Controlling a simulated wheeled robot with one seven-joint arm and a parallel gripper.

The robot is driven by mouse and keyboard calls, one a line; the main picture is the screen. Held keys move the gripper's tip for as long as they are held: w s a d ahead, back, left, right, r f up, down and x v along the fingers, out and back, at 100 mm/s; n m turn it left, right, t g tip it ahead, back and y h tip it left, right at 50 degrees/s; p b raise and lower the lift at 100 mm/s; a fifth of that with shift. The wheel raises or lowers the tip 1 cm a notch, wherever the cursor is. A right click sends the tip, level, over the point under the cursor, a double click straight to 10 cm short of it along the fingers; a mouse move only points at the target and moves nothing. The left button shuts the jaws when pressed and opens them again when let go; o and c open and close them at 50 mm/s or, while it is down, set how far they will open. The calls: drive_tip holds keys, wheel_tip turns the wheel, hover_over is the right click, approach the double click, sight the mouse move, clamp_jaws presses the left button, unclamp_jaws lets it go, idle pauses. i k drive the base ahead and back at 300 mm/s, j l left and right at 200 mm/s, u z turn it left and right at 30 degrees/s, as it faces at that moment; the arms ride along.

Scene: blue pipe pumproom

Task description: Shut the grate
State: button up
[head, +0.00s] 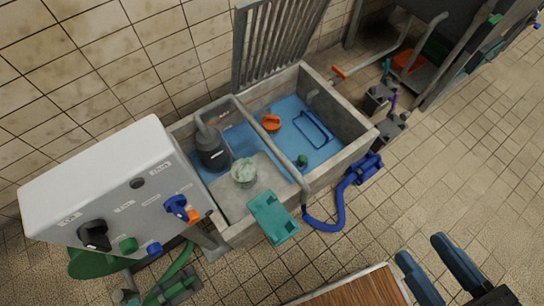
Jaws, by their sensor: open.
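The grate (275,42) is a grey slatted panel in the head view. It stands raised, nearly upright, along the back wall side of a concrete basin (345,158); its top runs out of the picture. The basin is uncovered, with its blue floor and contents in plain view. My gripper (420,249) is at the lower right, well apart from the grate and the basin. Its two dark blue fingers are spread, with nothing between them.
Inside the basin are a dark pump (212,148) with a bent pipe, an orange item (271,123) and a pale lump (244,172). A teal item (273,217) overlaps the front rim. A control box (120,195) stands left. Tiled floor (450,185) is clear at right.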

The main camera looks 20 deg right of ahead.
sight(241, 9)
drive_tip(key=i+l, duration=0.2)
drive_tip(key=l, duration=0.15)
drive_tip(key=i+l+u, duration=0.1)
drive_tip(key=l, duration=0.2)
drive_tip(key=i+l, duration=0.25)
drive_tip(key=l+u, duration=0.05)
drive_tip(key=l, duration=0.05)
